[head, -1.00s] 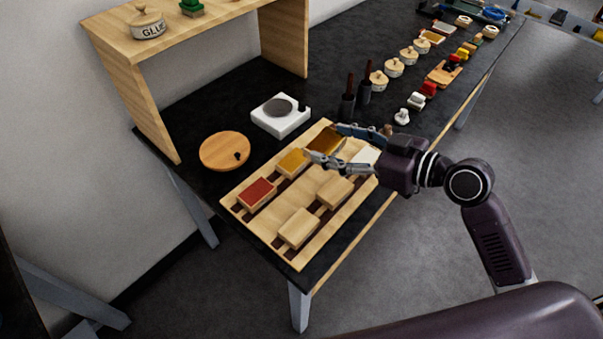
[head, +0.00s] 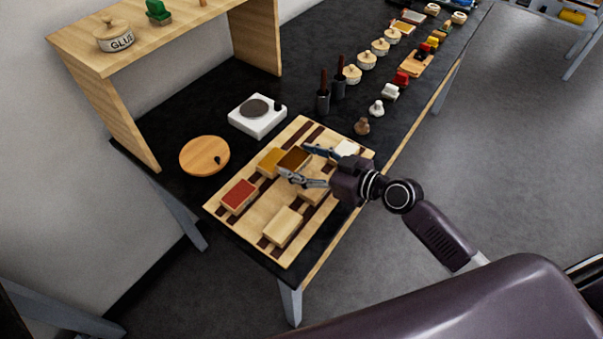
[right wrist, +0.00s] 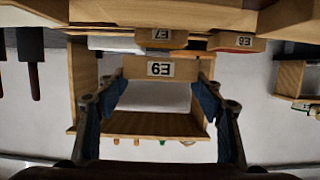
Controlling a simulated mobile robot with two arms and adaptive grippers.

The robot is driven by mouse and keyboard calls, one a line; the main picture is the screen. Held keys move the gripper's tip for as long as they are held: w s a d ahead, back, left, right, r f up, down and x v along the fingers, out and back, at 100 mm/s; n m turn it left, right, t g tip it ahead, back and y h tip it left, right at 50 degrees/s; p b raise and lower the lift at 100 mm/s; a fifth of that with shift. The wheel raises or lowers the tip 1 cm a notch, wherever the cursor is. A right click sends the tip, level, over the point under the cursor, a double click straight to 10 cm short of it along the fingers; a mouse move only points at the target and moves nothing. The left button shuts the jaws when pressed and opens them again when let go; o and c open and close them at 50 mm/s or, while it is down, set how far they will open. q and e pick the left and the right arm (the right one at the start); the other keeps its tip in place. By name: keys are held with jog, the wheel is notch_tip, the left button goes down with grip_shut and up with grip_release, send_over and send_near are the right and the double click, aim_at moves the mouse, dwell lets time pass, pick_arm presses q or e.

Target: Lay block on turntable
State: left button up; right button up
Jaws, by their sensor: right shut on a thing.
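My right gripper (head: 294,160) is shut on a brown-topped wooden block (head: 292,157), over the wooden board. In the right wrist view the held block (right wrist: 150,68) shows a label like E9 between the fingers. The round wooden disc with a small black knob (head: 200,154), which looks like the turntable, lies left of the board with nothing on it. The block is apart from it. My left gripper is not in view.
The striped board (head: 262,223) also bears a red-topped block (head: 238,196), a yellow-topped block (head: 270,162), a white-topped block (head: 346,148) and plain blocks (head: 282,226). A white box with a grey disc (head: 257,121) stands behind. A shelf (head: 120,110) rises at left.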

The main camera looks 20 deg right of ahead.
jog(key=shift+f+b, duration=0.4)
jog(key=shift+f, duration=2.1)
jog(key=shift+f, duration=0.1)
jog(key=shift+f+b, duration=0.1)
jog(key=shift+b, duration=0.2)
jog(key=o, duration=1.2)
jog(key=shift+c, duration=0.2)
jog(key=shift+s+r+p, duration=0.1)
jog(key=shift+r+p, duration=0.15)
jog(key=shift+p, duration=0.05)
